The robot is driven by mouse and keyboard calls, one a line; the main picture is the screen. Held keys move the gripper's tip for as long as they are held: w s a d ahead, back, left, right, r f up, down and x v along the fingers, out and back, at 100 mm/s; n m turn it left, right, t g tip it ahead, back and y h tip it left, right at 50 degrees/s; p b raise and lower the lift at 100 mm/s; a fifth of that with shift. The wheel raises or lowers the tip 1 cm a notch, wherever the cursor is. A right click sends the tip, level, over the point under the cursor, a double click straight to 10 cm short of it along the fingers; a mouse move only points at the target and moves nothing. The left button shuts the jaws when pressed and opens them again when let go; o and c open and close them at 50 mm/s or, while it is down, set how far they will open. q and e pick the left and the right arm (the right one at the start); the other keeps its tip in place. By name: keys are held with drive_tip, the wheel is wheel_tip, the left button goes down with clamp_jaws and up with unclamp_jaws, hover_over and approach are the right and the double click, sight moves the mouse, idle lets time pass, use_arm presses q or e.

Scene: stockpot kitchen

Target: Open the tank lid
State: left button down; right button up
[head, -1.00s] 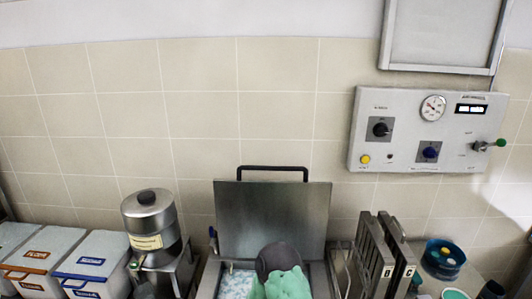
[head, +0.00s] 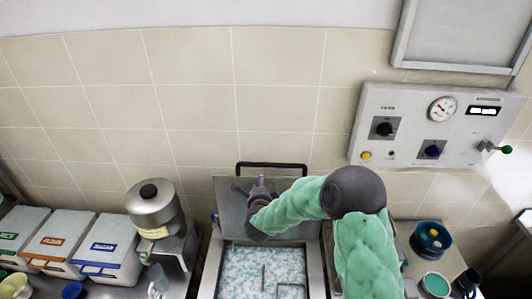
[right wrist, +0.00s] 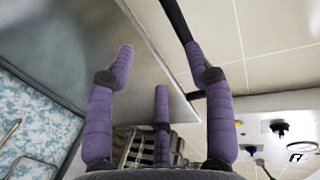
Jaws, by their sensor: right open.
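The tank lid (head: 229,208) stands upright at the back of the tank (head: 211,262), near the wall, with its black handle (head: 270,165) at the top. The tank mouth is uncovered and shows a blue-white speckled surface. My right gripper (head: 262,182) is in front of the upper lid, below the handle. In the right wrist view my right gripper (right wrist: 160,62) has its purple fingers spread, with the lid's edge (right wrist: 165,70) showing between them. The handle (right wrist: 175,20) passes close to one fingertip; I cannot tell whether they touch. My left gripper is out of view.
A steel canister (head: 152,207) on a stand is left of the tank, beside white bins (head: 108,238). A control panel (head: 428,125) hangs on the wall at right. A blue-rimmed round container (head: 431,238) and a teal cup (head: 436,284) stand on the right counter.

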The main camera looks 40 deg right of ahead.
sight(265, 166)
drive_tip(key=shift+m, duration=0.3)
drive_tip(key=p+x, duration=0.1)
drive_tip(key=x, duration=0.2)
drive_tip(key=r+p+x, duration=0.1)
drive_tip(key=x, duration=0.3)
drive_tip(key=d+r+p+x, duration=0.1)
drive_tip(key=x, duration=0.2)
drive_tip(key=shift+w+d, duration=0.25)
drive_tip(key=shift+c, duration=0.3)
clamp_jaws()
